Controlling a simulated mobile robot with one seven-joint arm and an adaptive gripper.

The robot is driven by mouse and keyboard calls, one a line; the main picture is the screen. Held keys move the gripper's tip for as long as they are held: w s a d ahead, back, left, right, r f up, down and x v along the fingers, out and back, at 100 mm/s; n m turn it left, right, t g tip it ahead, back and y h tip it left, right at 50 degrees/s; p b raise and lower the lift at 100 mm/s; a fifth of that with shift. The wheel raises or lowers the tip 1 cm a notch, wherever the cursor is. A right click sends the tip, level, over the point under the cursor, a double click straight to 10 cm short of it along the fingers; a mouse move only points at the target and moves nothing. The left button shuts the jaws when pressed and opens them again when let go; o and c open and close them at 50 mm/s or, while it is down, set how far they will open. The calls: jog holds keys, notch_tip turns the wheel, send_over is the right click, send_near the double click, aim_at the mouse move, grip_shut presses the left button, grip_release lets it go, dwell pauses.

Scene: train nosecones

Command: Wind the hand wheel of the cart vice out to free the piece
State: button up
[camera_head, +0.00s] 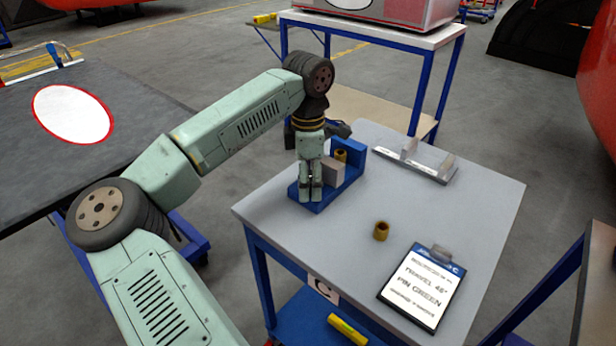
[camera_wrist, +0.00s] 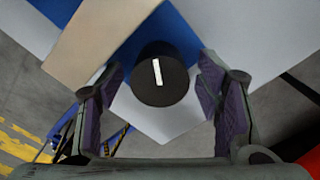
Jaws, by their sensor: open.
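The blue cart vice (camera_head: 351,157) sits on the grey cart top. A pale block (camera_head: 333,171) is on it, and a brass-coloured ring-like piece (camera_head: 340,155) shows between that block and the raised blue end. The hand wheel (camera_wrist: 162,76) is a dark round knob with a white mark, seen end-on in the wrist view. My gripper (camera_head: 311,193) points down at the near end of the vice and hides the wheel in the head view. In the wrist view its purple-padded fingers (camera_wrist: 163,95) are open, one on each side of the wheel, with visible gaps.
On the cart top (camera_head: 470,200) are a second brass-coloured ring (camera_head: 381,231), a clipboard (camera_head: 421,287) and a grey bracket (camera_head: 415,161). A yellow object (camera_head: 347,329) lies on the lower shelf. The cart top's left front is clear.

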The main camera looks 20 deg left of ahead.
jog(key=shift+c, duration=0.3)
jog(key=c, duration=1.1)
jog(key=shift+f+n+b, duration=0.2)
jog(key=shift+n+b, duration=0.5)
jog(key=shift+b, duration=0.2)
jog(key=shift+n+b, duration=0.5)
jog(key=shift+r+n+b, duration=0.25)
jog(key=shift+n+b, duration=0.3)
jog(key=shift+n, duration=0.65)
jog(key=o, duration=1.2)
jog(key=shift+c, duration=0.2)
